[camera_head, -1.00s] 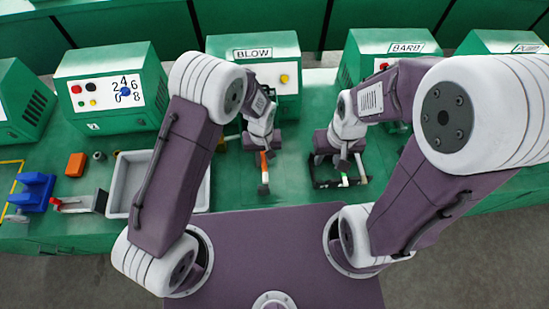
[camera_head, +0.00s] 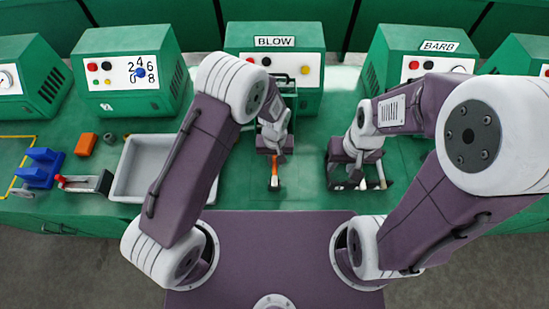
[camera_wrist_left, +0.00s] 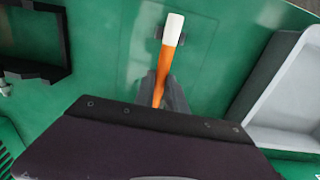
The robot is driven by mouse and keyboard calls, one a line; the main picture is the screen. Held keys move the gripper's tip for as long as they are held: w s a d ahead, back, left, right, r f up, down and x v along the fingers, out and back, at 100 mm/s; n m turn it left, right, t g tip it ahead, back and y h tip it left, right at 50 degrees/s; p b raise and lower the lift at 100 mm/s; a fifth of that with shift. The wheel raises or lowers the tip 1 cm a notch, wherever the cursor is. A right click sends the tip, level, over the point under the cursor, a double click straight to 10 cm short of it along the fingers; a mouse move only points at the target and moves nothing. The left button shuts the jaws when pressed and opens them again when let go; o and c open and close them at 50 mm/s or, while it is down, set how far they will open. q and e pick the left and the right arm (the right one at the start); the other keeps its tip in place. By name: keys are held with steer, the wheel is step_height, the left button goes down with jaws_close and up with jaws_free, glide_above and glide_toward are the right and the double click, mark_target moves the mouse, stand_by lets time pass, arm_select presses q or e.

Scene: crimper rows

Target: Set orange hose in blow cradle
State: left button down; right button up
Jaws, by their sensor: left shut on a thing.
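The orange hose (camera_head: 275,182) is held in my left gripper (camera_head: 274,160), below the BLOW machine (camera_head: 275,63) in the head view. In the left wrist view the hose (camera_wrist_left: 164,70) has a white end (camera_wrist_left: 173,28) and stands out between the grey fingers of my left gripper (camera_wrist_left: 172,97), which is shut on it. A small dark patch shows on the green surface beside the white end. I cannot make out the blow cradle for certain. My right gripper (camera_head: 359,178) is over a black rack (camera_head: 336,180); its jaw opening is too small to tell.
Farther left are a blue fixture (camera_head: 42,168), an orange block (camera_head: 86,144) and a red-handled tool (camera_head: 82,183). The BARB machine (camera_head: 425,60) stands right.

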arm_select(q)
step_height(320, 180, down, 3)
steer(key=shift+r+b, duration=0.1)
steer(key=shift+b, duration=0.55)
steer(key=c, duration=1.3)
jaws_free()
steer(key=shift+r, duration=0.1)
step_height(320, 180, up, 9)
steer(key=shift+b, duration=0.5)
